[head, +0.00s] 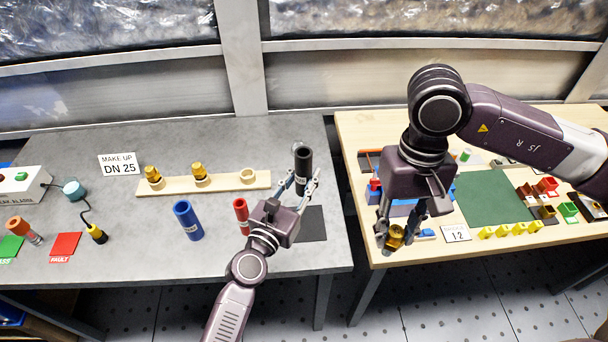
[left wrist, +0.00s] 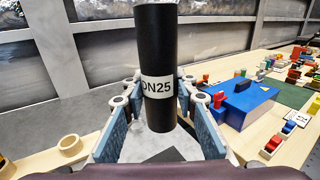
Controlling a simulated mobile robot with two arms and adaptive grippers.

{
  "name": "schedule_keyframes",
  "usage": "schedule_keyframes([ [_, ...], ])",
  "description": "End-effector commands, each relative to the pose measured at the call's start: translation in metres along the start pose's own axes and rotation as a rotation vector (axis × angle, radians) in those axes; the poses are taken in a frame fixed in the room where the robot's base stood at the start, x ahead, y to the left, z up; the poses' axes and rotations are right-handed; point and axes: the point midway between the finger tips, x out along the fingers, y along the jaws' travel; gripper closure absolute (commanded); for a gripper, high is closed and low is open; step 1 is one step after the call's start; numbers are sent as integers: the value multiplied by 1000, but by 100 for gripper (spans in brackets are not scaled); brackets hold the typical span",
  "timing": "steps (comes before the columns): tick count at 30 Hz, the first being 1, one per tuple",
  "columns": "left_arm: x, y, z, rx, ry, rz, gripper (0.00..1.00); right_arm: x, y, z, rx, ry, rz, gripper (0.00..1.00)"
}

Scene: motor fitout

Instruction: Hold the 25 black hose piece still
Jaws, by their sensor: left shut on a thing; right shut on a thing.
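The black hose piece (head: 303,160) stands upright near the right edge of the grey table, above a dark mat. In the left wrist view the black hose piece (left wrist: 156,45) carries a white DN25 label. My left gripper (head: 301,184) is shut on it, a finger on each side; its fingers (left wrist: 158,92) also show in the left wrist view. Whether the hose's lower end touches the mat cannot be told. My right gripper (head: 392,228) points down at the front edge of the wooden table, shut on a brass-coloured fitting (head: 395,238).
A blue hose piece (head: 187,220) and a red one (head: 241,213) stand left of my left gripper. A wooden strip (head: 223,183) behind them bears brass fittings and a pale ring. The dark mat (head: 313,223) lies at the right. The wooden table holds a green mat (head: 492,198) and small parts.

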Motion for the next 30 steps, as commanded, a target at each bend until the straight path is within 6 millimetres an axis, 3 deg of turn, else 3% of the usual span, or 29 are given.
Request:
schedule_keyframes([
  [30, 0, 0, -32, 0, -1, 0, 100, 30, 0, -4, 0, 0, 0, 93],
])
